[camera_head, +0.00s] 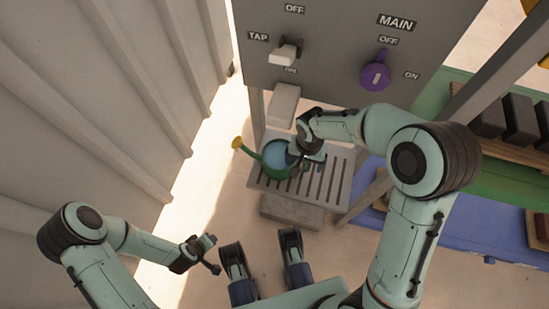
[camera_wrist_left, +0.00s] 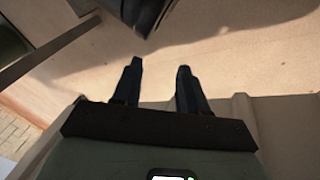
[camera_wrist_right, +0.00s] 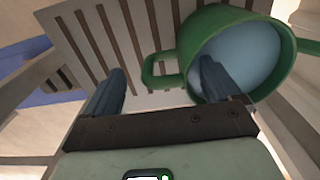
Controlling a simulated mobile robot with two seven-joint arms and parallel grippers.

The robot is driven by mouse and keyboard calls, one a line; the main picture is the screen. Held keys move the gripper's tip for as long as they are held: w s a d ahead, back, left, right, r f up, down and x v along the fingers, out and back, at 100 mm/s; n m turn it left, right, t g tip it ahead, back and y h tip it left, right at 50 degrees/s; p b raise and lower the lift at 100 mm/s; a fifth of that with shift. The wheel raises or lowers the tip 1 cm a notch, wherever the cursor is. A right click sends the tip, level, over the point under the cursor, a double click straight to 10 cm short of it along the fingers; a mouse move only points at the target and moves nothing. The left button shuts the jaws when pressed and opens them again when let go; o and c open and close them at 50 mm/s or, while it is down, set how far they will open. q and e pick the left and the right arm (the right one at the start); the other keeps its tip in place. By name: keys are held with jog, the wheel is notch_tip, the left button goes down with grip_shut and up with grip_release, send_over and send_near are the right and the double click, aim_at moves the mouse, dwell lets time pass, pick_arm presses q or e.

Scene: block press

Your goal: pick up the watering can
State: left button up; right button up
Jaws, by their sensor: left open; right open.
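The green watering can (camera_head: 273,163) stands on the slatted grate under the spout, with its yellow-tipped spout pointing left. It holds pale blue water, seen in the right wrist view, where the can (camera_wrist_right: 190,45) fills the upper right. Its handle (camera_wrist_right: 160,71) sticks out left between the fingers of my right gripper (camera_wrist_right: 160,85). The gripper is open, with one finger left of the handle and the other overlapping the can's rim and water in the picture. I cannot tell whether they touch. My left gripper (camera_wrist_left: 157,75) is open and empty over bare floor, far from the can.
The slatted grate (camera_head: 335,185) has a grey block (camera_head: 290,212) in front. A panel above carries a white TAP lever (camera_head: 286,53) and a purple MAIN knob (camera_head: 375,76). A corrugated wall (camera_head: 100,110) stands left; a green shelf (camera_head: 510,185) with dark boxes stands right.

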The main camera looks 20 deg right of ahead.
jog(key=f, duration=0.1)
jog(key=f+b, duration=0.1)
jog(key=f, duration=0.1)
jog(key=f+b, duration=0.1)
jog(key=f, duration=0.1)
jog(key=shift+w, duration=0.35)
pick_arm(q)
jog(key=shift+g, duration=0.7)
jog(key=s+f, duration=0.3)
jog(key=s, duration=0.1)
jog(key=shift+s+a+f, duration=0.1)
jog(key=shift+a+f, duration=0.2)
jog(key=shift+f, duration=0.1)
pick_arm(e)
jog(key=shift+r, duration=0.1)
jog(key=shift+a+r, duration=0.1)
grip_shut()
